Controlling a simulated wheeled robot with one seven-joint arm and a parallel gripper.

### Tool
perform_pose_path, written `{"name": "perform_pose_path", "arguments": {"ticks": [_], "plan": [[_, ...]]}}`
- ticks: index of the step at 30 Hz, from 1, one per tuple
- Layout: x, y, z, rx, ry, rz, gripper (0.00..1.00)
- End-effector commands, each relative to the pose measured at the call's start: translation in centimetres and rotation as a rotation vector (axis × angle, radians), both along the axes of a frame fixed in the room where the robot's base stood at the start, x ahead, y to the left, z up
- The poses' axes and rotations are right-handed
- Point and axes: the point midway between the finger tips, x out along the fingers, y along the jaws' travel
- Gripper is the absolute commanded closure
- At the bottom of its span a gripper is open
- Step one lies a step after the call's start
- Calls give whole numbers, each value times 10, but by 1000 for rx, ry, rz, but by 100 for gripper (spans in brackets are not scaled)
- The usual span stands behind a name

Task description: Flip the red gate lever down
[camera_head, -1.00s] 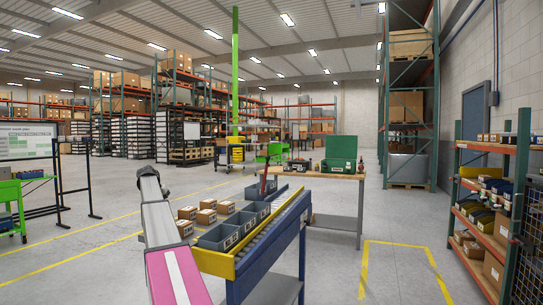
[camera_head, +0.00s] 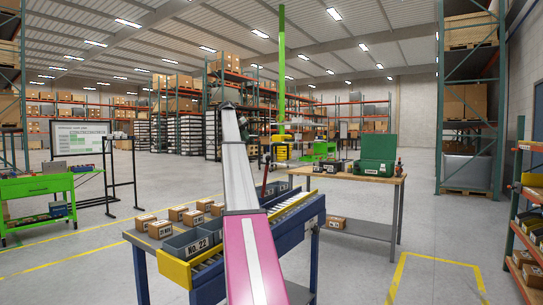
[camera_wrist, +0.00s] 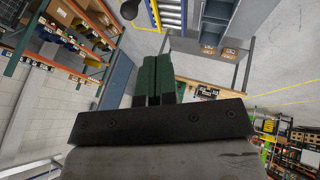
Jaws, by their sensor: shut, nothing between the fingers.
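The red gate lever (camera_head: 265,179) shows as a thin red bar standing roughly upright at the far end of the roller conveyor (camera_head: 205,272), just right of my arm. Its base is hidden behind the arm and the bins. My arm rises through the middle of the head view. My gripper cannot be made out clearly there. In the wrist view my gripper (camera_wrist: 159,78) has its two fingers together with nothing between them. I see no contact with the lever.
Grey bins (camera_head: 190,245) and several cardboard boxes (camera_head: 178,213) sit by the conveyor. A workbench (camera_head: 385,181) with a green case (camera_head: 376,157) stands to the right. A shelf rack (camera_head: 530,215) is at the right edge. Open floor lies between bench and rack.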

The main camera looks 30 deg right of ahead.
Motion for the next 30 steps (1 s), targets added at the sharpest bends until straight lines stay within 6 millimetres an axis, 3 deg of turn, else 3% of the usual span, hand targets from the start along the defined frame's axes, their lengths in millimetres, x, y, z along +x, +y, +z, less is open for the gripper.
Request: {"name": "perform_pose_path", "arguments": {"ticks": [17, 30], "plan": [[-3, -5, -8, 0, -1, -1, 100], [-15, -41, -68, -1, 0, -1, 100]]}}
